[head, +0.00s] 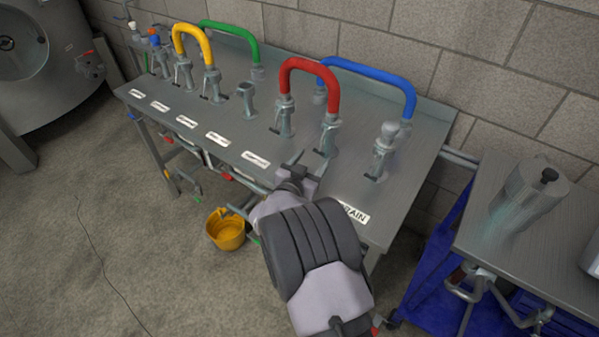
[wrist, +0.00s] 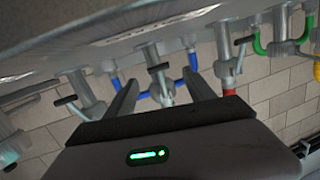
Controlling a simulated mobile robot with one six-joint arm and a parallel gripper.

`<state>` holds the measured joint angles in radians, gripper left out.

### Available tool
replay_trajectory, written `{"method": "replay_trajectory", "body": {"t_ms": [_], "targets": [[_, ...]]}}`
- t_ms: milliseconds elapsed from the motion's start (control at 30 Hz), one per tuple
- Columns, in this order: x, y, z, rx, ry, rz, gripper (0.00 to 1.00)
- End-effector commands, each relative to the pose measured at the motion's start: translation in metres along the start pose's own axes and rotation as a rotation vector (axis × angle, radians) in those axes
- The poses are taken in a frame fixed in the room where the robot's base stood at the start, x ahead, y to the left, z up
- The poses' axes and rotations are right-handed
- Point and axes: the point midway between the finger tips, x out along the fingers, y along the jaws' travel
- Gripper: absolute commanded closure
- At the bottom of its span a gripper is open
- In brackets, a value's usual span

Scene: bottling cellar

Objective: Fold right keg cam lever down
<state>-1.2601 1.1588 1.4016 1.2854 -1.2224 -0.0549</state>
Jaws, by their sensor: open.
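A steel panel table (head: 345,190) carries a row of upright pipe couplings, several with small dark cam levers. The red hose (head: 310,65) links two of them; its right coupling (head: 328,135) has a dark lever (head: 319,153) low on its side. My gripper (head: 300,165) is low over the table, just in front of that coupling. In the wrist view, which looks upside down, my open fingers (wrist: 160,77) flank the line of a coupling (wrist: 152,53) with a dark lever (wrist: 158,68); contact is not visible. I cannot tell which lever is the right keg's.
A capped coupling (head: 384,145) stands to the right. Blue (head: 375,75), green (head: 235,36) and yellow (head: 190,35) hoses arch nearby. A yellow bucket (head: 227,232) sits on the floor. A side table with a steel canister (head: 525,195) stands at right.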

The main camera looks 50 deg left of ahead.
Motion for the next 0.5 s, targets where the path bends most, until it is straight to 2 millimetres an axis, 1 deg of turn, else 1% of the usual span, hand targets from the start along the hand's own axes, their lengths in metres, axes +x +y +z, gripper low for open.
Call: {"method": "replay_trajectory", "body": {"t_ms": [33, 67, 100, 200, 300, 400, 500], "targets": [[-0.017, -0.002, -0.006, -0.004, -0.002, -0.004, 0.37], [-0.026, -0.002, -0.007, -0.005, -0.002, -0.004, 0.37], [-0.04, -0.003, -0.006, -0.005, -0.002, -0.005, 0.37], [-0.073, -0.002, -0.006, -0.003, -0.001, -0.005, 0.37], [-0.101, -0.002, -0.005, -0.002, 0.0, -0.005, 0.37], [-0.12, -0.001, -0.004, -0.002, 0.001, -0.003, 0.37], [-0.131, -0.001, -0.003, -0.001, 0.001, -0.003, 0.37]]}}
